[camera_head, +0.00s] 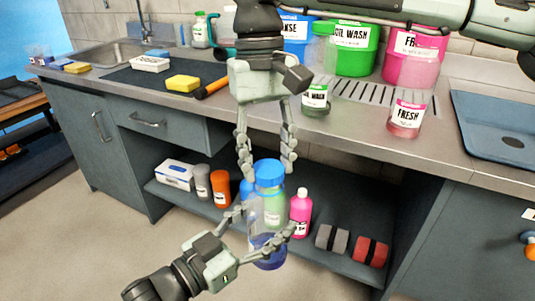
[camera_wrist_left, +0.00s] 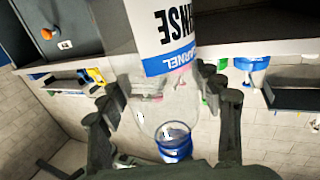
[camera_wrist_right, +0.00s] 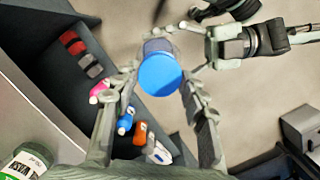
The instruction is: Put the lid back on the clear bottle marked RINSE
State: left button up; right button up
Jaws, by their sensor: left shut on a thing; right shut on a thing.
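The clear bottle (camera_head: 268,220), with blue in its lower part, is held upright in front of the open shelf. My left gripper (camera_head: 266,226) is shut around its body; in the left wrist view the bottle (camera_wrist_left: 150,115) is between the fingers. A large white label ending in "NSE" (camera_wrist_left: 172,25) shows upside down there. My right gripper (camera_head: 267,165) is above, pointing down, shut on the blue lid (camera_head: 269,172). In the right wrist view the lid (camera_wrist_right: 160,74) lies over the bottle's top. Whether it is seated on the mouth is hidden.
The shelf behind holds a pink bottle (camera_head: 300,212), canisters and red-grey blocks (camera_head: 370,251). The floor in front is clear.

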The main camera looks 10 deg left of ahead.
jog(key=shift+f, duration=0.5)
dwell(0.3)
